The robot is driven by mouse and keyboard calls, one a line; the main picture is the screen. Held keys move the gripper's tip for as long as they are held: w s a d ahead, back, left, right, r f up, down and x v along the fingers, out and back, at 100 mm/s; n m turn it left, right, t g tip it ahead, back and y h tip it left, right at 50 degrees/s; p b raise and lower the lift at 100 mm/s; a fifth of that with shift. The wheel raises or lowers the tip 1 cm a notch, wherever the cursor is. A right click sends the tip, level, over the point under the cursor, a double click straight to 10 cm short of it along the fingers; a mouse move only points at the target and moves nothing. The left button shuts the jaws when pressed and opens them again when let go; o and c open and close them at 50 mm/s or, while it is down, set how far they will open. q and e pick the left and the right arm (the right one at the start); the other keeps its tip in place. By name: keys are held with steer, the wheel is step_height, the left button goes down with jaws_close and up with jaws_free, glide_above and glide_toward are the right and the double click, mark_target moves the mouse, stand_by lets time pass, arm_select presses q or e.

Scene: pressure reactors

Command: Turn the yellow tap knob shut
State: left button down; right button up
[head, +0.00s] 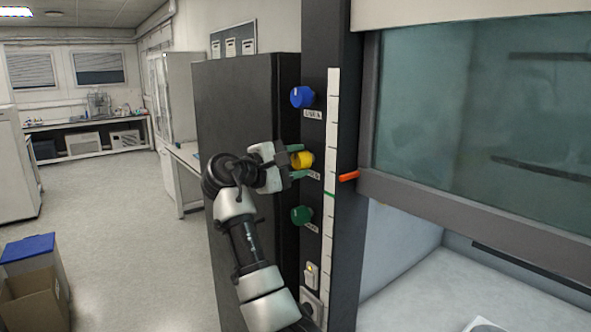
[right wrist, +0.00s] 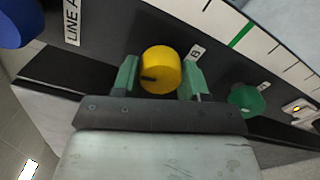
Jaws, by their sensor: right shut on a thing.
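The yellow tap knob (head: 302,160) sits on the dark post between a blue knob (head: 302,97) above and a green knob (head: 301,215) below. My right gripper (head: 298,161) reaches it from the left, with one green finger above the knob and one below. In the right wrist view the yellow knob (right wrist: 161,70) lies between the two green fingers of the gripper (right wrist: 161,76), which is shut on it. A dark mark shows on the knob's face. My left gripper is not in view.
A white scale strip (head: 332,200) runs down the post, with an orange handle (head: 348,176) beside it. The fume hood sash (head: 480,110) is at right. A switch (head: 312,275) is below the green knob. Boxes (head: 30,285) stand on the floor at left.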

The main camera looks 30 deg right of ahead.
steer(key=shift+m+b, duration=0.35)
steer(key=shift+m, duration=0.35)
steer(key=o, duration=0.9)
steer(key=a+b, duration=0.1)
steer(key=a, duration=0.2)
steer(key=a+b, duration=0.1)
steer(key=a, duration=0.3)
steer(key=s+a+b, duration=0.1)
steer(key=a, duration=0.2)
steer(key=shift+a+b, duration=0.3)
steer(key=shift+a, duration=0.1)
